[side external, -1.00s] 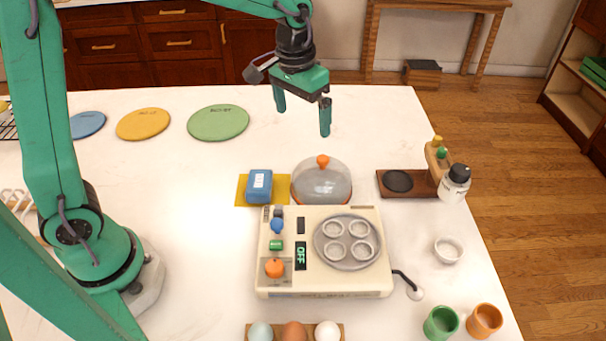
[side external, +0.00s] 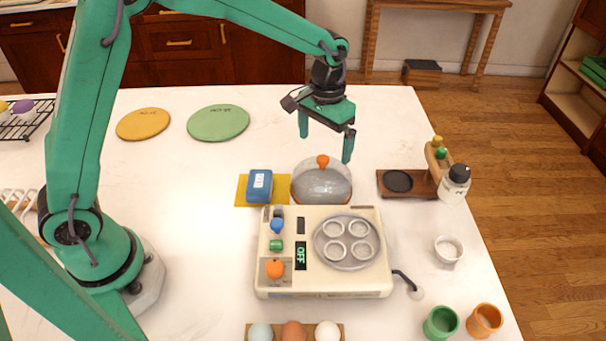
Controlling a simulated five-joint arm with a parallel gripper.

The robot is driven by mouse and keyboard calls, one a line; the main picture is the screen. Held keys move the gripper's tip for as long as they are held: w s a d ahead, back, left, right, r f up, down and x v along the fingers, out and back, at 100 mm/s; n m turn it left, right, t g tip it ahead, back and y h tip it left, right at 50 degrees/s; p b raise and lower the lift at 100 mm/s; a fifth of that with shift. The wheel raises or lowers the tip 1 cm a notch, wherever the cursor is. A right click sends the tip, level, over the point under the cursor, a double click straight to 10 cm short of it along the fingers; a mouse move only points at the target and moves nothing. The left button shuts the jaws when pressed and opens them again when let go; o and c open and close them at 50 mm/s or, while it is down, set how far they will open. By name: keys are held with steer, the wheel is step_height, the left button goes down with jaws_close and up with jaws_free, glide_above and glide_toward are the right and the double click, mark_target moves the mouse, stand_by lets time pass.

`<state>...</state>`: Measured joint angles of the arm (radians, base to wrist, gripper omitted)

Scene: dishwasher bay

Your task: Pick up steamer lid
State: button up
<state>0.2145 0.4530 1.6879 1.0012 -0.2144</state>
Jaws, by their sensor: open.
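The steamer lid (side external: 321,186) is a clear dome with an orange knob (side external: 322,161) on top. It stands on the white table just behind the cream steamer base (side external: 325,288). My gripper (side external: 326,148) is open, pointing down above and slightly behind the lid. Its fingers are on either side of the knob in the picture, with the tips near knob height. I cannot tell the exact depth between fingers and knob, and nothing is between the fingers.
A blue block (side external: 259,187) on a yellow mat (side external: 242,194) is left of the lid. Green (side external: 218,123) and yellow (side external: 143,124) discs lie at the back left. Egg tray (side external: 249,334) and cups (side external: 441,323) are in front.

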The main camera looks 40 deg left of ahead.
mark_target(323, 158)
steer(key=shift+f, duration=0.25)
steer(key=shift+f, duration=2.55)
steer(key=c, duration=0.9)
steer(key=shift+r, duration=0.15)
steer(key=shift+c, duration=0.2)
steer(key=shift+r, duration=0.55)
steer(key=r, duration=0.3)
steer(key=shift+s+d+r, duration=0.1)
steer(key=shift+s+d, duration=0.1)
steer(key=s+d+r, duration=0.6)
steer(key=s+d, duration=0.1)
steer(key=d, duration=0.1)
steer(key=shift+s+r, duration=0.25)
steer(key=shift+s, duration=0.1)
